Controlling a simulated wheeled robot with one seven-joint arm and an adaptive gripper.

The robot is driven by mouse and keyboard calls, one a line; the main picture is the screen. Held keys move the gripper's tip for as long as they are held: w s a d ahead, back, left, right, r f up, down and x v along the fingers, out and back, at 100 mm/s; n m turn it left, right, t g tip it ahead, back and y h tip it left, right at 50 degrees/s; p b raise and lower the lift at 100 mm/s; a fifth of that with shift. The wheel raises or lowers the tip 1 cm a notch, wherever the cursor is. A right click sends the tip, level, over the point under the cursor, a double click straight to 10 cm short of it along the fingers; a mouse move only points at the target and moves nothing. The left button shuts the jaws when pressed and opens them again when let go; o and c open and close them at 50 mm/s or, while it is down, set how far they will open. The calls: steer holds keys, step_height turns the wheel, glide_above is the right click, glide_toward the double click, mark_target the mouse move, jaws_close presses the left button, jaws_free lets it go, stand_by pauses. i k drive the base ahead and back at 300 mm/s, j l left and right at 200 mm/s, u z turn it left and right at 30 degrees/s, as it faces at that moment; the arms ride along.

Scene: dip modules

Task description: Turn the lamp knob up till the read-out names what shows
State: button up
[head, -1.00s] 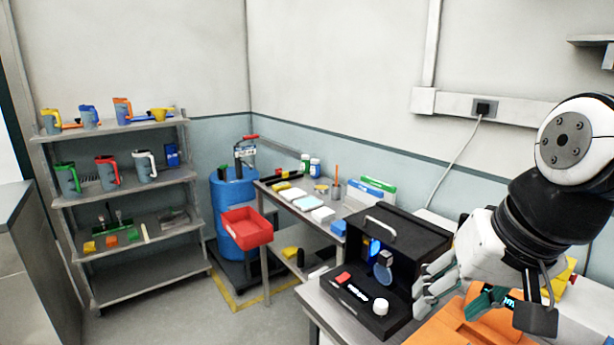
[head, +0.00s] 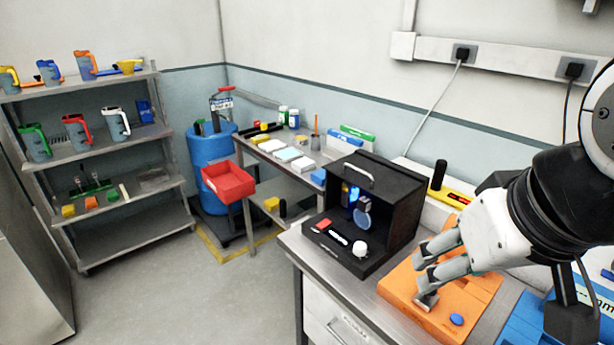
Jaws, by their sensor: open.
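A black box (head: 392,206) with a top handle and an open front stands on the bench, with a blue glow and a round lens (head: 362,217) inside. On its front panel are a red button (head: 323,224), a small lit read-out (head: 338,237) and a white lamp knob (head: 360,248). The read-out's text is too small to read. My gripper (head: 428,277) is open and empty, to the right of the knob and apart from it, above an orange tray (head: 400,283).
A blue tray (head: 530,318) lies at the right. A yellow-and-black tool (head: 450,192) lies behind the orange tray. A side table with small items, a red bin (head: 228,182), a blue drum (head: 205,150) and a shelf of jugs stand to the left.

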mark_target(359, 248)
steer(key=j+z, duration=0.3)
steer(key=j, duration=0.3)
steer(key=i+j+z, duration=0.1)
steer(key=i+z, duration=0.3)
